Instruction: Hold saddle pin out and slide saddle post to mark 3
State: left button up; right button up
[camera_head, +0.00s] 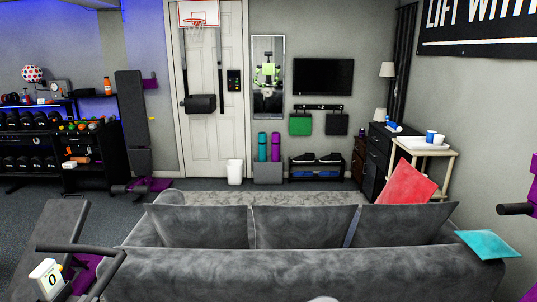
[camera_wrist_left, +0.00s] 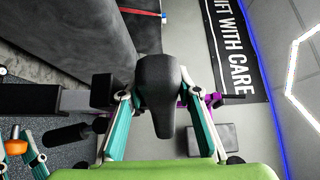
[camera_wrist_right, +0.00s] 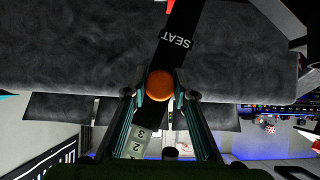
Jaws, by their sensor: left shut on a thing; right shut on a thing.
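The black saddle (camera_wrist_left: 158,90) is in the middle of the left wrist view. My left gripper (camera_wrist_left: 155,98) has its teal fingers on both sides of the saddle and is shut on it. In the right wrist view, the round orange saddle pin knob (camera_wrist_right: 159,86) sits between the fingertips of my right gripper (camera_wrist_right: 160,95), which is shut on it. The dark post with the word SEAT (camera_wrist_right: 175,38) runs behind the knob. A pale scale label (camera_wrist_right: 138,143) with digits, 3 and 2 among them, shows beside the left finger. The pin's shaft is hidden. The head view shows neither gripper.
In the head view, a grey sofa (camera_head: 300,262) fills the front middle. A bar and a white display reading 0 (camera_head: 46,279) are at lower left. A dumbbell rack (camera_head: 30,140) stands at far left. Open floor lies left of the sofa.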

pick_arm(q)
jog(key=shift+w+r, duration=0.1)
jog(key=shift+r, duration=0.25)
pick_arm(e)
jog(key=shift+f, duration=0.2)
jog(key=shift+w, duration=0.4)
jog(key=o, duration=1.7)
jog(key=shift+o, duration=1)
jog(key=shift+w+r, duration=0.15)
